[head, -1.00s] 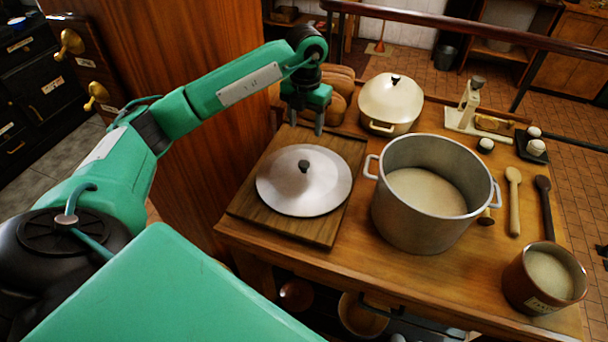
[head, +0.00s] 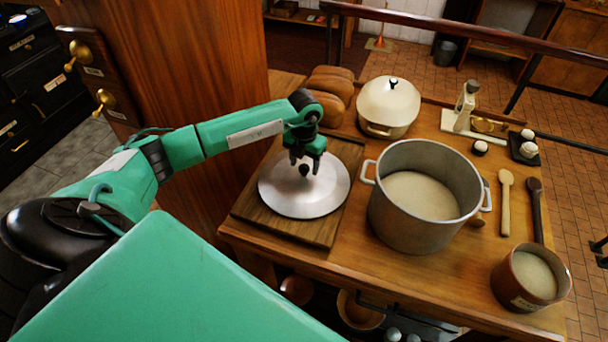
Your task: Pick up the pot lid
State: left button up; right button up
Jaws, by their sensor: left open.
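The pot lid (head: 312,200) is a round, shiny metal disc with a small dark knob (head: 304,171) at its centre. It lies flat on a dark wooden board (head: 324,233) at the left of the table. My left gripper (head: 304,168) is open, pointing down over the lid, with its fingertips at or just above the knob. I cannot tell whether the fingers touch it. A large grey metal pot (head: 400,227) with pale contents stands right of the board, uncovered. My right gripper is not in view.
A cream lidded pot (head: 389,104) and bread loaves (head: 331,88) stand behind the board. Right of the big pot are a pale wooden spoon (head: 505,200), a dark spoon (head: 536,207) and a brown crock (head: 530,278). A wooden panel (head: 180,70) rises at left.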

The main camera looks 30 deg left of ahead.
pick_arm(q)
grip_shut()
jog(key=shift+r, duration=0.1)
dwell(0.4)
